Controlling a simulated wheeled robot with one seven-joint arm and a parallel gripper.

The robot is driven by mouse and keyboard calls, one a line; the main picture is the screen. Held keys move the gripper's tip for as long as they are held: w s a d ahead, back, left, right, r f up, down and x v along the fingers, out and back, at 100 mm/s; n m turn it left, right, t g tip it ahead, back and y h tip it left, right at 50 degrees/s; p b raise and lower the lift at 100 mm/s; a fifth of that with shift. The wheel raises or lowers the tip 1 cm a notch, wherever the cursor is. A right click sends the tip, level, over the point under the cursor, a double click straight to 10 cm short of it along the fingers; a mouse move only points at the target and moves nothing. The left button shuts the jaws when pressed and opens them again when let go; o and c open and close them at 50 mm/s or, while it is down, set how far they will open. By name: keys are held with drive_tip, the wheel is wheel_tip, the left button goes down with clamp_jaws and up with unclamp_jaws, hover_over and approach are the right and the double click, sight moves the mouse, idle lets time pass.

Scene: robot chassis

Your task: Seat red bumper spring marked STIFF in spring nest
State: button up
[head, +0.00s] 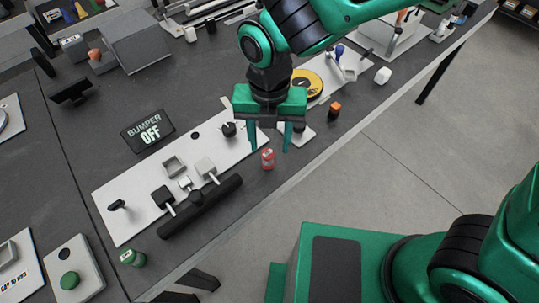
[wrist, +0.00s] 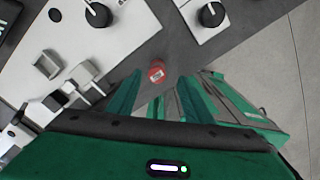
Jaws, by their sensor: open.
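The red bumper spring (head: 267,159) is a small red cylinder with a pale label, standing on the dark bench by the edge of the white panel. It also shows in the wrist view (wrist: 157,74), just beyond my fingertips; its marking is too small to read. My gripper (head: 269,149) points down, open and empty, with its fingers to either side of the spring in the head view. I cannot tell its height above the bench. A square grey open holder (head: 174,167), possibly the spring nest, sits on the panel left of the spring; it also shows in the wrist view (wrist: 47,65).
A green cylinder (head: 132,257) stands at the lower left. A sign (head: 148,130) reads "BUMPER OFF".

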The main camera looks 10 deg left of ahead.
sight(268, 152)
drive_tip(key=shift+a+f, duration=0.15)
drive_tip(key=shift+f, duration=1.65)
drive_tip(key=shift+a+f, duration=0.1)
drive_tip(key=shift+f, duration=1.65)
drive_tip(key=c, duration=1.2)
